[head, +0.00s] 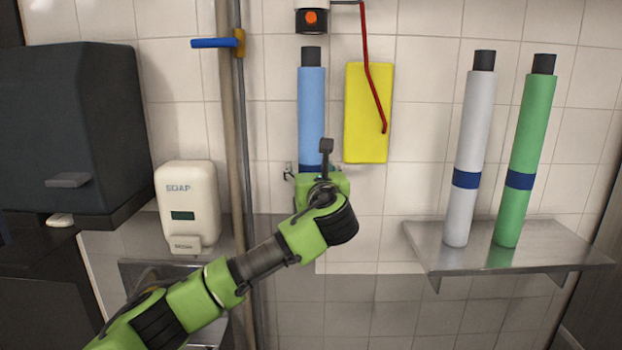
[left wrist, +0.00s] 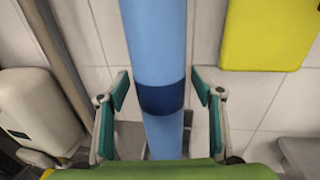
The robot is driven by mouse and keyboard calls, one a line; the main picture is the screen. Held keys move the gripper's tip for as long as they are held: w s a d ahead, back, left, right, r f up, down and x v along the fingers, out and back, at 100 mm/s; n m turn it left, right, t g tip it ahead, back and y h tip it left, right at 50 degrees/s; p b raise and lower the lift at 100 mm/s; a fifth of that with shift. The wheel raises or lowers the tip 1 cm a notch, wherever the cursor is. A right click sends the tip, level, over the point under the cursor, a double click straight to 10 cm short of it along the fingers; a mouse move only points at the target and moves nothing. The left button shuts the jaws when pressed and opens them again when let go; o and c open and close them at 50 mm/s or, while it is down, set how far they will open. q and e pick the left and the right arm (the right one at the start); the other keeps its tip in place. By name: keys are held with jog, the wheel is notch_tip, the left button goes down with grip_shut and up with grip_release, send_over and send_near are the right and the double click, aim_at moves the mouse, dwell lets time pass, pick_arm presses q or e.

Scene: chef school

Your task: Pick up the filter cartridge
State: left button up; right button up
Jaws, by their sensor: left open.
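A light blue filter cartridge (head: 311,115) with a black top and a dark blue band stands upright against the tiled wall; my gripper hides its lower end in the head view. My left gripper (head: 318,172) is in front of its lower part. In the left wrist view the open fingers are on either side of the blue cartridge (left wrist: 158,40), near its dark band, with a gap on both sides. A white cartridge (head: 470,145) and a green cartridge (head: 525,150) stand on a metal shelf at the right. My right gripper is not in view.
A white fixture (head: 312,18) with an orange button is above the blue cartridge. A yellow panel (head: 366,130) with a red lever (head: 374,75) is at its right. A pipe (head: 228,130), soap dispenser (head: 187,200) and dark box (head: 65,130) are left. The metal shelf (head: 450,262) juts out right.

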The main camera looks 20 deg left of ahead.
pick_arm(q)
grip_shut()
jog(key=shift+r, duration=0.25)
jog(key=shift+f, duration=0.1)
